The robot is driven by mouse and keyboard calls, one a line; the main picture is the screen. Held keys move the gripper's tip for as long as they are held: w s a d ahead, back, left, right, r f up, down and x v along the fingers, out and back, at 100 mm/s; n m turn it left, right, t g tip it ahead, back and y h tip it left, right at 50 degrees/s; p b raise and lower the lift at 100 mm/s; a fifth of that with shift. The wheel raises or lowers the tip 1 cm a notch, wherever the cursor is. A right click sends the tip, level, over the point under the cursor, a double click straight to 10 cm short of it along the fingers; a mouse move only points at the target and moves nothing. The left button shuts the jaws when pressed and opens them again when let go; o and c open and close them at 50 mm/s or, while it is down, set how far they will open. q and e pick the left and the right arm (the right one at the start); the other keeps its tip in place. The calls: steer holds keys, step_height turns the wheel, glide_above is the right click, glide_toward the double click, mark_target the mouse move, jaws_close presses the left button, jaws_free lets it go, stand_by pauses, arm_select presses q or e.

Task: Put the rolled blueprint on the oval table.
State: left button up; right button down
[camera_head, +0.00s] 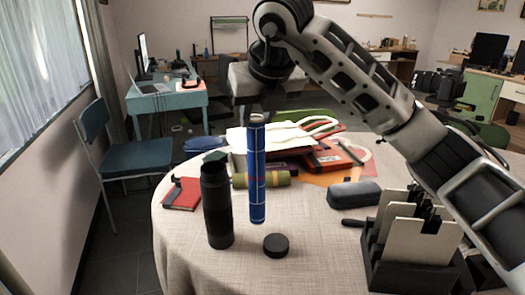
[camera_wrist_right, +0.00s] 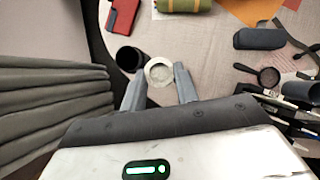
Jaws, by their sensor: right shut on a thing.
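The rolled blueprint (camera_head: 257,175) is a long blue tube with pale lines, held upright over the cloth-covered oval table (camera_head: 318,245). My right gripper (camera_head: 256,108) is shut on its top end. In the right wrist view the roll's pale round end (camera_wrist_right: 160,71) sits between the two fingers of my right gripper (camera_wrist_right: 159,88). I cannot tell whether the roll's lower end touches the table. My left gripper is not in view.
A black bottle (camera_head: 217,205) stands just left of the roll, with a black round lid (camera_head: 276,245) in front. Behind lie a green roll (camera_head: 270,179), a red notebook (camera_head: 182,194) and a grey case (camera_head: 354,194). A black file holder (camera_head: 400,272) stands right.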

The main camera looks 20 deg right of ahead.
mark_target(257, 175)
arm_select(q)
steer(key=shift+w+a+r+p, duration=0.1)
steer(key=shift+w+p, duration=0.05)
steer(key=shift+p, duration=0.3)
arm_select(e)
steer(key=w+d+f, duration=0.2)
steer(key=w+f, duration=0.3)
steer(key=f, duration=0.4)
steer(key=shift+d+f, duration=0.15)
steer(key=shift+d, duration=0.2)
steer(key=shift+f, duration=0.15)
steer(key=c, duration=1.1)
jaws_free()
steer(key=shift+o, duration=0.2)
